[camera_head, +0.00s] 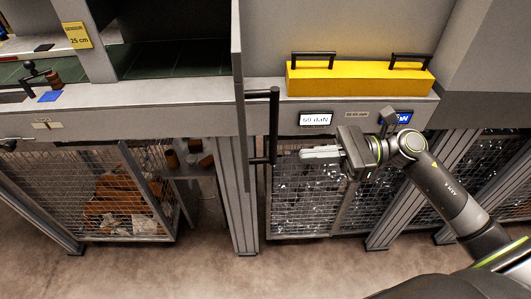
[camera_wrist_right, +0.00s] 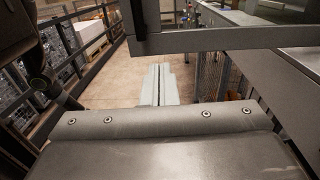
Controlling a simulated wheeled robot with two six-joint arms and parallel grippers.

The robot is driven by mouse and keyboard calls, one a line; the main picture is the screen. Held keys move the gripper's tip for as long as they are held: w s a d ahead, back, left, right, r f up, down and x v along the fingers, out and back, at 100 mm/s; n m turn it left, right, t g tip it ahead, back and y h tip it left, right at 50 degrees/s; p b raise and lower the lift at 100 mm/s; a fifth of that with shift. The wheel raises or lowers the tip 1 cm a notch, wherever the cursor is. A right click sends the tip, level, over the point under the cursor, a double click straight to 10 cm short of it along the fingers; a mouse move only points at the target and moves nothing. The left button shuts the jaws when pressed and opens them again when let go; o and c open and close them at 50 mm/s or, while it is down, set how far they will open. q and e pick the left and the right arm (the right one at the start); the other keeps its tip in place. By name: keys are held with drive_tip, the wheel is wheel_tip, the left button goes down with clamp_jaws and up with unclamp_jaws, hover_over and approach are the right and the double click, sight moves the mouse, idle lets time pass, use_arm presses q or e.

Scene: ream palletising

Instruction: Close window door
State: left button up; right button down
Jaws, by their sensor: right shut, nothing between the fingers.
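The window door (camera_head: 238,75) is a grey panel seen almost edge-on in the head view. It stands out from the machine front, swung open beside the opening with the dark green floor (camera_head: 175,60). Its long black bar handle (camera_head: 274,125) is on its right side. My right gripper (camera_head: 304,155) is shut and empty, its pale fingers pointing left, just right of the handle's lower end. A gap shows between fingertips and handle. In the right wrist view the shut fingers (camera_wrist_right: 158,85) point ahead, below a dark grey frame (camera_wrist_right: 230,39). My left gripper is not in view.
A yellow box (camera_head: 360,80) with two black handles sits on the ledge right of the door. Below are two small displays (camera_head: 316,119) and wire-mesh panels (camera_head: 95,195). A yellow sign (camera_head: 77,35) hangs at upper left. The floor (camera_head: 200,270) in front is clear.

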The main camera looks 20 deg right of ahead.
sight(264, 160)
drive_tip(key=p+x, duration=0.4)
drive_tip(key=x, duration=0.4)
drive_tip(key=shift+a+r+p, duration=0.15)
drive_tip(key=shift+a+p, duration=0.15)
drive_tip(key=shift+a, duration=0.05)
drive_tip(key=shift+w+a, duration=0.15)
drive_tip(key=shift+a, duration=0.3)
drive_tip(key=shift+a+f, duration=0.1)
drive_tip(key=shift+f, duration=0.1)
